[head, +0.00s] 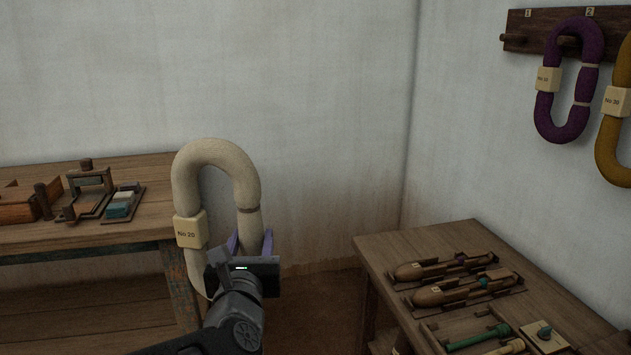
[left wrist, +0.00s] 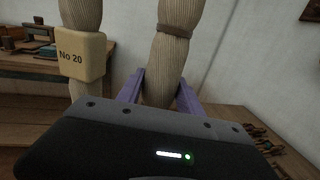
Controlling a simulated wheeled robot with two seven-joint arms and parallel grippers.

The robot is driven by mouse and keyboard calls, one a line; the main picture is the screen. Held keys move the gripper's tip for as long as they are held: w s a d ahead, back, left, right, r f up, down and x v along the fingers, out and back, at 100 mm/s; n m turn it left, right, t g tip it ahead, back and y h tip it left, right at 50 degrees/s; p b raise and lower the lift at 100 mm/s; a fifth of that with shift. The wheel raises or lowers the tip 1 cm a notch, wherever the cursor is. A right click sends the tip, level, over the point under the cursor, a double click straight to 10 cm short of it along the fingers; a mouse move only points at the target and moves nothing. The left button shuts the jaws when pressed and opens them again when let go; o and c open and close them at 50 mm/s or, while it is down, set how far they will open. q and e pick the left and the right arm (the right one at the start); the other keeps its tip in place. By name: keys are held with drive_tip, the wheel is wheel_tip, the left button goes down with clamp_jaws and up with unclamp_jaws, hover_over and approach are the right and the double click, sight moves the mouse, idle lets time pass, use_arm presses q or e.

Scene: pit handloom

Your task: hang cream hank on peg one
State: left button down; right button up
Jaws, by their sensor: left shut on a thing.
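The cream hank (head: 215,153) is a thick upright loop with a tag reading No 20, held in the air in front of the left table. My left gripper (head: 250,243) is shut on its right strand near the bottom. In the left wrist view the purple fingers (left wrist: 160,88) sit on both sides of the cream strand (left wrist: 172,55). The peg rail (head: 545,32) is on the right wall. Peg one (head: 514,38), under label 1, is bare. A purple hank (head: 567,130) hangs on the peg under label 2. My right gripper is not in view.
A mustard hank (head: 612,150) hangs farther right on the wall. The left table (head: 130,240) holds a wooden box and small tools. The air between the held hank and the rail looks clear.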

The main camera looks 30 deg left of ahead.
use_arm(q)
drive_tip(key=w+d+f+m+t+h+p, duration=0.1)
drive_tip(key=w+d+m+h+p, duration=0.25)
drive_tip(key=w+d+p, duration=0.6)
drive_tip(key=w+d+f+m+h+p, duration=0.1)
drive_tip(key=w+d+f+h+p, duration=0.1)
drive_tip(key=d+f+p, duration=0.1)
drive_tip(key=w+d+f+m+t+h+p, duration=0.1)
drive_tip(key=w+d+f+h+p, duration=0.1)
drive_tip(key=d, duration=0.4)
drive_tip(key=shift+w+d+f+h+p, duration=0.25)
drive_tip(key=shift+f+h+p, duration=0.4)
drive_tip(key=shift+p, duration=0.5)
drive_tip(key=shift+r+m, duration=0.15)
drive_tip(key=shift+m, duration=0.1)
